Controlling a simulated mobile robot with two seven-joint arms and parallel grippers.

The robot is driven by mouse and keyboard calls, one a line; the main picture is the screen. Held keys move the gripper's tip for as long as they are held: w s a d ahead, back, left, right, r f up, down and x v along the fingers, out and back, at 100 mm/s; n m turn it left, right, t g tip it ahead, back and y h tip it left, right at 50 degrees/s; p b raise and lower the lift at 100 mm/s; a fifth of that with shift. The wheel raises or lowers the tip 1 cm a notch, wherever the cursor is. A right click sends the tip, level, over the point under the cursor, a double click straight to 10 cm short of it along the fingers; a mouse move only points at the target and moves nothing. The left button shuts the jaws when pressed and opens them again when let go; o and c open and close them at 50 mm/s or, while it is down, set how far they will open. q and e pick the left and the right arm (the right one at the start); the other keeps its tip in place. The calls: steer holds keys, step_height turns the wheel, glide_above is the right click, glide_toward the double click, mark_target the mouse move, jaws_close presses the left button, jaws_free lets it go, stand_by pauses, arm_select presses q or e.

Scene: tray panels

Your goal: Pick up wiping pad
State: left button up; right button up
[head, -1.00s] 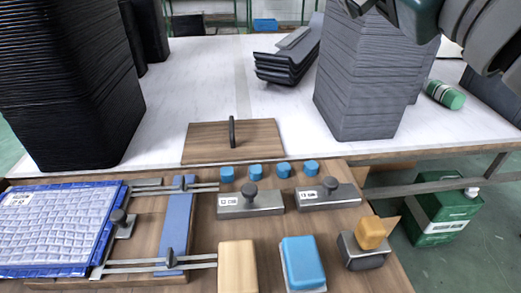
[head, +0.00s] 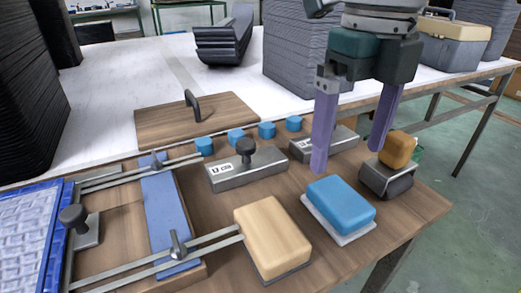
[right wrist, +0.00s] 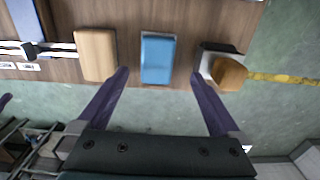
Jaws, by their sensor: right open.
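The likely wiping pad is a blue rounded block (head: 342,202) on a thin white base, flat on the wooden bench near its front edge. It also shows in the right wrist view (right wrist: 158,58), between the lines of my fingers. My right gripper (head: 347,160) is open and empty, with its two purple fingers pointing down above and behind the blue block. The fingertips also show in the right wrist view (right wrist: 160,74), apart on either side of the blue block. I cannot tell their exact height.
A tan block (head: 273,232) on a dark base stands left of the blue pad. A dark tool with an orange knob (head: 397,150) stands to its right. Metal blocks with knobs (head: 246,172) and several small blue pieces (head: 236,137) lie behind. Grey stacks (head: 292,62) stand farther back.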

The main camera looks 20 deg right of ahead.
mark_target(341, 196)
steer(key=f, duration=0.5)
steer(key=f+b, duration=0.1)
steer(key=f, duration=0.2)
steer(key=shift+s+a+f, duration=0.2)
steer(key=shift+s+f, duration=0.05)
steer(key=shift+s, duration=0.15)
steer(key=c, duration=1.3)
steer(key=shift+r, duration=0.2)
step_height(341, 196, up, 20)
steer(key=p, duration=0.3)
steer(key=shift+f+p, duration=0.1)
steer(key=shift+p, duration=0.3)
